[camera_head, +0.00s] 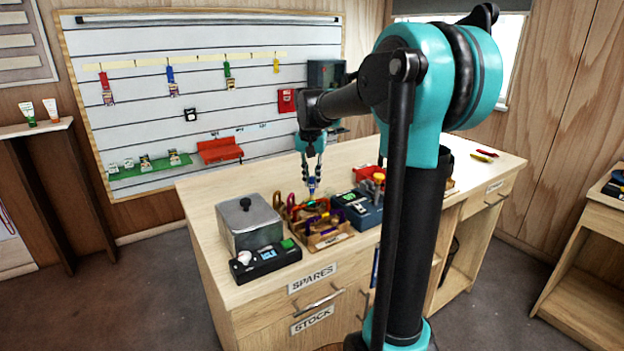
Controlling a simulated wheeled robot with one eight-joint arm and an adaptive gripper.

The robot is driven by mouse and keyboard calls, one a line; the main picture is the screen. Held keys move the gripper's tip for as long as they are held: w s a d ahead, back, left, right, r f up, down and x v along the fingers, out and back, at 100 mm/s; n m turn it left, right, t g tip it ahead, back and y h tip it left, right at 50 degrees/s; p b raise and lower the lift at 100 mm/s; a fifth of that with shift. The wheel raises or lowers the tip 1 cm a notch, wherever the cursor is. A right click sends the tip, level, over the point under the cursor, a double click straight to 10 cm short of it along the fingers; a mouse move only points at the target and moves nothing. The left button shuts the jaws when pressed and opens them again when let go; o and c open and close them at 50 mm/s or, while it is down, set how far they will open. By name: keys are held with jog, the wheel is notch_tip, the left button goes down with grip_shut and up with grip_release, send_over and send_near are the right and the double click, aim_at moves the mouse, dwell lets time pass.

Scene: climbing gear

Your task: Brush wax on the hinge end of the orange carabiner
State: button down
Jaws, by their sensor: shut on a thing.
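My gripper (313,174) points down above the workbench and is shut on a small blue-handled tool (311,184), which looks like the brush. The tool's lower end hangs just over a wooden rack (329,243) with several coloured carabiners standing in it. An orange-brown carabiner (292,203) seems to stand at the rack's left side. Purple and green pieces show beside it. The pieces overlap and are small, so I cannot tell which end is the hinge, or whether the tool touches a carabiner. The wax is not clearly identifiable.
A lidded metal box (250,224) and a black device (266,263) stand left of the rack. A dark blue box (357,212) stands close on its right. The bench's back left is clear.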

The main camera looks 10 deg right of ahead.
dwell(0.3)
jog(key=shift+r, duration=3.5)
jog(key=shift+s, duration=0.1)
